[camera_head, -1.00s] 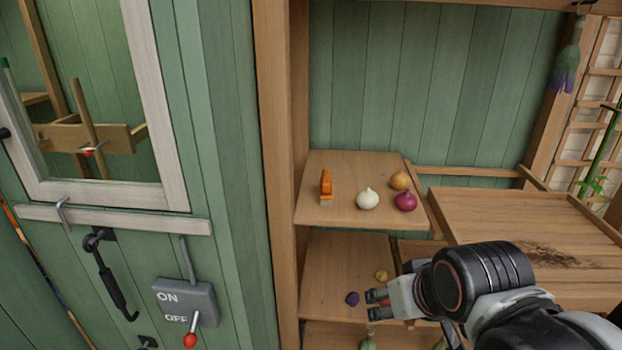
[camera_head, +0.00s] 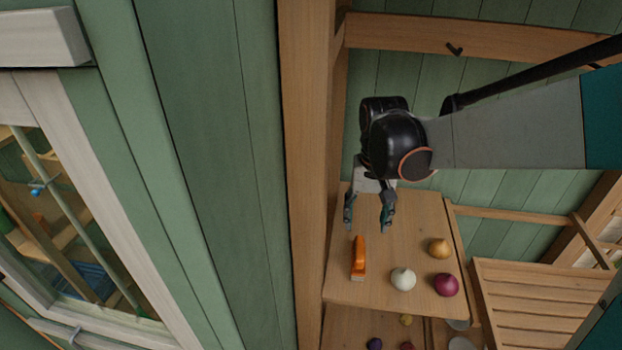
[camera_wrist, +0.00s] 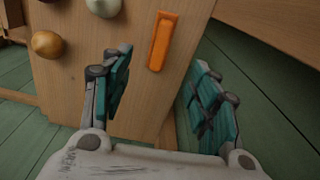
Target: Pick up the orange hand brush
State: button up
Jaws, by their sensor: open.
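The orange hand brush (camera_head: 358,257) lies on the upper wooden shelf (camera_head: 408,235), near its left side in the head view. Its orange handle points toward the back and its paler end toward the front. My gripper (camera_head: 367,226) is open and empty, above the shelf and behind the brush, with its fingers pointing down. In the wrist view the brush (camera_wrist: 163,42) shows beyond the open fingers, between the lines of the two fingertips (camera_wrist: 162,75). The fingers appear apart from the brush.
A white onion (camera_head: 403,279), a red onion (camera_head: 446,285) and a yellow onion (camera_head: 438,248) lie right of the brush. A wooden post (camera_head: 307,180) stands close on the left. A lower shelf holds small bulbs. A slatted wooden surface (camera_head: 540,300) is at the right.

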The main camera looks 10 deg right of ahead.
aim_at(360, 247)
jog(key=f, duration=0.4)
jog(key=f+b, duration=0.1)
jog(key=f, duration=0.4)
jog(key=f+b, duration=0.1)
jog(key=f, duration=0.3)
jog(key=shift+w+a+f, duration=0.1)
jog(key=shift+w+f, duration=0.15)
jog(key=shift+f, duration=0.1)
jog(key=shift+c, duration=0.6)
jog(key=c, duration=1.1)
